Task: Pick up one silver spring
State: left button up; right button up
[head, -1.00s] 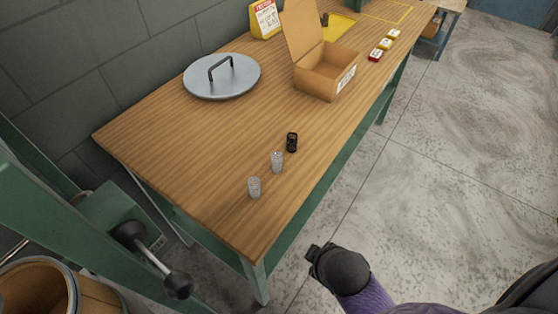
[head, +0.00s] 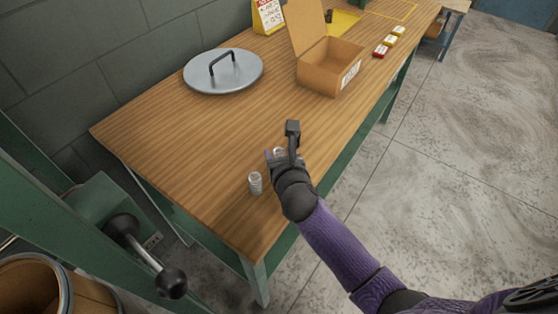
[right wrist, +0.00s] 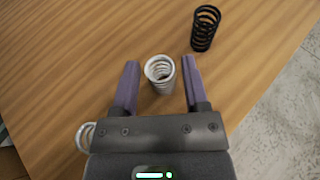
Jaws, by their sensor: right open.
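In the head view my right gripper (head: 282,148) hides most of this spring. A second silver spring (head: 255,183) stands upright nearer the table's front end; it shows partly at the lower left of the right wrist view (right wrist: 87,136), behind the gripper body. My left gripper is not in view.
The springs stand on a wooden table (head: 170,135) near its right edge. An open cardboard box (head: 330,72) and a round grey lid (head: 223,72) with a handle stand farther back. Small red and yellow boxes (head: 386,45) lie behind. The table's left middle is clear.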

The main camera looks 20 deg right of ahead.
aim_at(278, 149)
jog(key=b+x, duration=0.1)
jog(key=x, duration=0.2)
jog(key=shift+w+f, duration=0.1)
jog(key=shift+f, duration=0.05)
jog(key=shift+w, duration=0.15)
grip_shut()
